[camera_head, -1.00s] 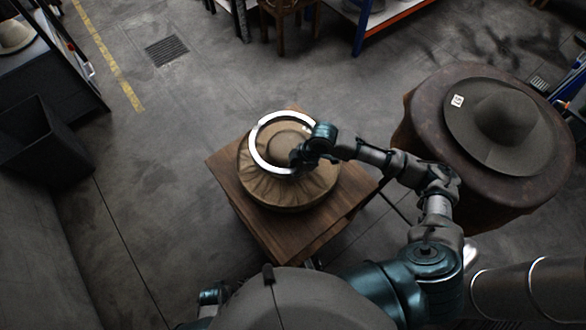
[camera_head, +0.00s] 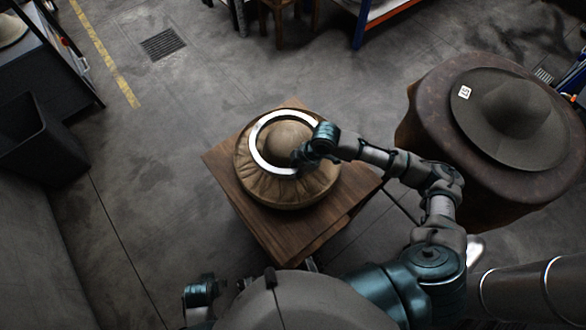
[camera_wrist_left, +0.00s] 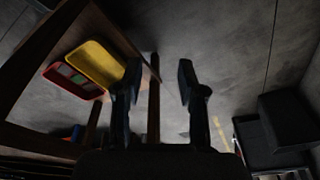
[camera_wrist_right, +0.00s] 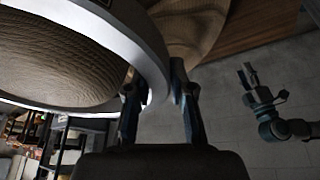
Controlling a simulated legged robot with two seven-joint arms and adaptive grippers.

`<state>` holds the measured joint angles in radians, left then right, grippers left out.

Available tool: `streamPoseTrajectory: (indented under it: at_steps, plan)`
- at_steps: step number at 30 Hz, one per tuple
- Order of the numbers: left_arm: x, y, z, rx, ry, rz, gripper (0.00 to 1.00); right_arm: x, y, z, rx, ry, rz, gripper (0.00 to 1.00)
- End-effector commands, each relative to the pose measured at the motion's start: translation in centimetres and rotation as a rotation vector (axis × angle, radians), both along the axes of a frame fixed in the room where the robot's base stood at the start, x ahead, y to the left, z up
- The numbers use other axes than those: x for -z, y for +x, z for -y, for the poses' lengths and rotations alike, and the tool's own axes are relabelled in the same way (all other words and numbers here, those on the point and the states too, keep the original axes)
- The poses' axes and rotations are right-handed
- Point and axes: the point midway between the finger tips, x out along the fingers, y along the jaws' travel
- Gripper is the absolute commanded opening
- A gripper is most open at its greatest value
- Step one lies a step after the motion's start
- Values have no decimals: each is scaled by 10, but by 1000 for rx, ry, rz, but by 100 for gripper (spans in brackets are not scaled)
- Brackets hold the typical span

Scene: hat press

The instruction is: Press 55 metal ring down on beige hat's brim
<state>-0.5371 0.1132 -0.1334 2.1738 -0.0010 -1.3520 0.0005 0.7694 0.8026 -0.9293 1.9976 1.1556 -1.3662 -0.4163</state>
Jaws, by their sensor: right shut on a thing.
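The beige hat (camera_head: 285,188) with a pleated brim lies on a wooden table. The shiny metal ring (camera_head: 257,143) shows around the hat's crown (camera_head: 285,140) in the head view. My right gripper (camera_head: 302,156) is shut on the ring's right side. The right wrist view shows the ring (camera_wrist_right: 140,45) between the fingertips (camera_wrist_right: 155,82), with the textured crown inside it. I cannot tell whether the ring touches the brim. My left gripper (camera_wrist_left: 160,72) is open and empty, low and away from the hat.
The wooden table (camera_head: 235,195) has bare corners around the hat. A grey hat (camera_head: 510,120) with a white tag lies on a round brown stand (camera_head: 430,110) at right. A dark bin (camera_head: 40,140) stands at left. Yellow and red trays (camera_wrist_left: 95,65) show in the left wrist view.

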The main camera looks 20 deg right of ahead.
Motion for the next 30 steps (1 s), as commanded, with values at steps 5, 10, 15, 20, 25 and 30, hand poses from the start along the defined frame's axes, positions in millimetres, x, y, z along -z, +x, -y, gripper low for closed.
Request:
streamPoseTrajectory:
  at_steps: [5,10,15,20,25,30]
  plan:
    - [-18,-2,-1,-1,0,5,40,7,1,0,1,1,2,0]
    - [-31,-3,-2,-2,-1,8,40,18,0,0,1,0,0,0]
    - [-37,-5,-3,-3,-1,9,40,33,1,-1,2,0,1,0]
    - [-40,-5,-3,-3,1,8,40,43,1,-1,1,1,2,0]
    - [-43,-5,-2,-3,0,9,40,47,1,0,0,1,4,0]
    - [-43,-4,-2,-3,1,9,40,47,1,0,0,1,4,0]
